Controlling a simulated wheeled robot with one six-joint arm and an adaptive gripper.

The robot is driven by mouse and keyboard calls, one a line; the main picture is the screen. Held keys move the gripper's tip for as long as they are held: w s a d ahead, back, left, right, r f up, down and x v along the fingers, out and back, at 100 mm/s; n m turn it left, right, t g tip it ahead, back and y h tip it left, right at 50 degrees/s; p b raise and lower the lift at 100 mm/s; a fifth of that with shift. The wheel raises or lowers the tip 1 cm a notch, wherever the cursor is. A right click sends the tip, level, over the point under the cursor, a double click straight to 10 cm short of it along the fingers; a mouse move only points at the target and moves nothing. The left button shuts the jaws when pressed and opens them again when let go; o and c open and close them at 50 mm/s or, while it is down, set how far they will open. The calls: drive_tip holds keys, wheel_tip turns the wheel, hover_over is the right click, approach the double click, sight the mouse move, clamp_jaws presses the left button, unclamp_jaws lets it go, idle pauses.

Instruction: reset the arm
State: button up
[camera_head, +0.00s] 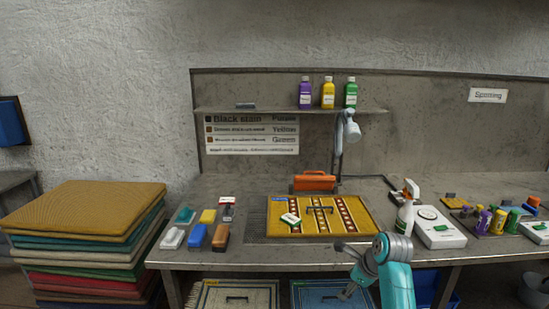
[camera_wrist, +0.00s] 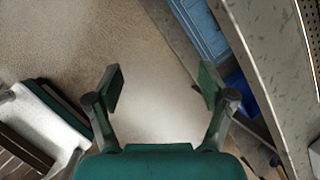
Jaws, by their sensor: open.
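My gripper (camera_wrist: 162,88) is open in the wrist view, its two dark green fingers wide apart with only bare floor between them. In the head view my teal and grey arm stands low at the right of centre, in front of the bench (camera_head: 240,255) and partly over its front edge. The yellow rug (camera_head: 365,224) with brown striped bands lies flat on the bench, apart from my arm's visible links. A small white and green object (camera_head: 291,219) lies on the rug.
Brushes and sponges (camera_head: 197,236) lie left of the rug. An orange roll-like thing (camera_head: 314,182) is behind it. A spray bottle (camera_head: 406,212) and a white device (camera_head: 437,228) stand right. Stacked rugs (camera_head: 85,210) stand left.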

drive_tip(key=s+a+f+n+t, duration=0.1)
drive_tip(key=s+f+n, duration=0.1)
drive_tip(key=s+f, duration=0.5)
drive_tip(key=s+a+f+n+t, duration=0.1)
drive_tip(key=s+f+n, duration=0.25)
drive_tip(key=f, duration=0.65)
drive_tip(key=s+a+f+n+t+h, duration=0.1)
drive_tip(key=s+f+n+t, duration=0.15)
drive_tip(key=s, duration=0.65)
drive_tip(key=s+f+n+t+h, duration=0.1)
drive_tip(key=s+f+n, duration=0.25)
drive_tip(key=s, duration=0.65)
drive_tip(key=s+r+n+t+h, duration=0.1)
drive_tip(key=s+r+n, duration=0.2)
drive_tip(key=s, duration=0.6)
drive_tip(key=s+r+n+t, duration=0.1)
drive_tip(key=s+r+n, duration=0.2)
drive_tip(key=s, duration=0.6)
drive_tip(key=s+r+n+t, duration=0.2)
drive_tip(key=s+r+n, duration=0.5)
drive_tip(key=s+r, duration=0.5)
drive_tip(key=shift+s+a+r+t, duration=0.2)
drive_tip(key=shift+r+t, duration=0.15)
drive_tip(key=shift+r, duration=1.15)
